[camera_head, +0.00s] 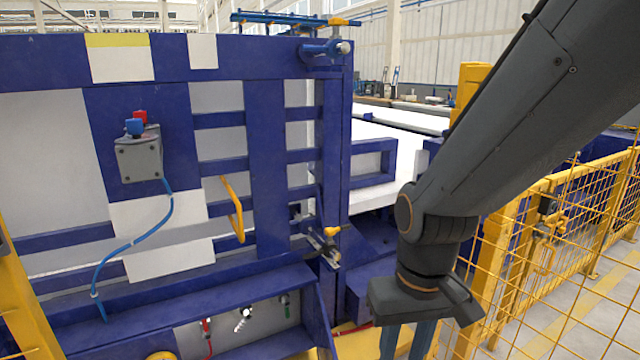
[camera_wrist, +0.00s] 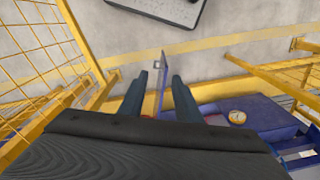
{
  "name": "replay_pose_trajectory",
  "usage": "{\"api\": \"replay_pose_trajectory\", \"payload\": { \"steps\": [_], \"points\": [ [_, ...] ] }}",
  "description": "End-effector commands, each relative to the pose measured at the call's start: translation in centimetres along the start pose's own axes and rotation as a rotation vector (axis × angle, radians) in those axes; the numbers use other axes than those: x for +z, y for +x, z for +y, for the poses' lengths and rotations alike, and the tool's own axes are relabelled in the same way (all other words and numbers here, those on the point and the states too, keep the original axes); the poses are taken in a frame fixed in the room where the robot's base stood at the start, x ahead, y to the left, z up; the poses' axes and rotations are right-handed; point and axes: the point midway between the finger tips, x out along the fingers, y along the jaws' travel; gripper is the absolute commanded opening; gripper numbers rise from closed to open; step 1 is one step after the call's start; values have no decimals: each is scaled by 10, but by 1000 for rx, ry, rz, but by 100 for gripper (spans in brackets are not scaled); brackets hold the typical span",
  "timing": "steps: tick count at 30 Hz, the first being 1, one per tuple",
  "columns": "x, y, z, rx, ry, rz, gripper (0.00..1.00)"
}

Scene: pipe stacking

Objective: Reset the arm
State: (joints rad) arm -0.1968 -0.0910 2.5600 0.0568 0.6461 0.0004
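My gripper (camera_head: 407,341) hangs at the end of my dark grey arm, right of the middle in the head view, with its fingers pointing down and cut off by the lower picture edge. In the wrist view my gripper (camera_wrist: 158,98) shows two dark blue-grey fingers standing apart with nothing between them. Floor and part of a blue frame lie beyond the fingertips. No pipe can be made out in either view.
A large blue machine frame (camera_head: 268,150) with a grey box (camera_head: 139,158) fills the left. Yellow mesh fencing (camera_head: 560,235) stands close to the right of my arm. The wrist view shows bare floor (camera_wrist: 240,25) and a yellow gauge-like disc (camera_wrist: 237,117).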

Motion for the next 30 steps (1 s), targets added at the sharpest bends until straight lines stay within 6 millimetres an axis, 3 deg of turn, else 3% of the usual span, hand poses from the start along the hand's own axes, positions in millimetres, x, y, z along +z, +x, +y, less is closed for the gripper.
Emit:
{"api": "replay_pose_trajectory", "payload": {
  "steps": [1,3,12,18,30],
  "points": [
    [5,-18,7,4,22,-4,30],
    [8,-30,16,9,46,-7,30],
    [23,-75,50,27,134,-19,30],
    [27,-84,58,32,158,-23,30],
    [27,-83,59,33,159,-22,30]
  ]
}}
